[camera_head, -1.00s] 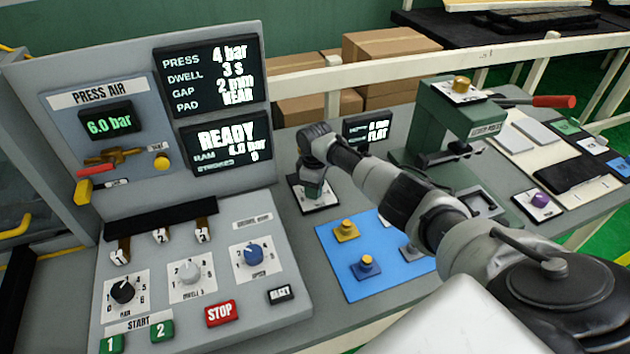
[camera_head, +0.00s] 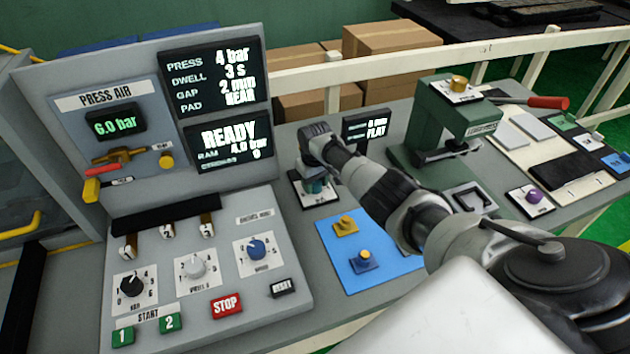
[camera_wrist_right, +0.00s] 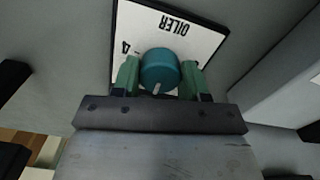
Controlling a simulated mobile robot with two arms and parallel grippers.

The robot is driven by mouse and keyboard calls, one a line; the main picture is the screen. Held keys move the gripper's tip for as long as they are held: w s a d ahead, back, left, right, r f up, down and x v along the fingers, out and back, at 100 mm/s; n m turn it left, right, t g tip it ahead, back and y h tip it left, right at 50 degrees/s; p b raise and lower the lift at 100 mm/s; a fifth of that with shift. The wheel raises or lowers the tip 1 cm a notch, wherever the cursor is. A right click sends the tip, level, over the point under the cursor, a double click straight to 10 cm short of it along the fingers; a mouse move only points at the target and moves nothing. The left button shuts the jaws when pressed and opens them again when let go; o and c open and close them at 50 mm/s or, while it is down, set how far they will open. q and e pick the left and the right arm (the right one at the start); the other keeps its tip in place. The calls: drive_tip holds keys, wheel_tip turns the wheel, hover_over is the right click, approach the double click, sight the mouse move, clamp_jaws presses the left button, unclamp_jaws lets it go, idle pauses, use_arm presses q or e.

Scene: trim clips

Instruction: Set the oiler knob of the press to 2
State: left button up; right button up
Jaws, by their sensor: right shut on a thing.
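The oiler knob (camera_wrist_right: 160,72) is a teal round knob with a pale pointer mark on its face. It stands on a white plate (camera_wrist_right: 185,25) marked OILER, where one digit, a 4, shows in the right wrist view. My right gripper (camera_wrist_right: 158,82) has its two green fingers on either side of the knob and is shut on it. In the head view my right gripper (camera_head: 318,183) points down at the white plate (camera_head: 300,192) behind the blue mat, and it mostly hides the knob there. The other digits on the plate are hidden. My left gripper is not in view.
The press control console (camera_head: 220,270) with knobs, switches and buttons stands left of my right arm. A small display (camera_head: 368,125) reading FLAT is just behind. The blue mat (camera_head: 335,262) with fixtures lies in front, and a green press (camera_head: 440,125) stands right.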

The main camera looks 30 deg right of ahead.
sight(315, 183)
drive_tip(key=shift+w+r, duration=0.1)
idle(0.4)
drive_tip(key=o, duration=0.9)
wheel_tip(315, 183, up, 11)
drive_tip(key=shift+f, duration=0.15)
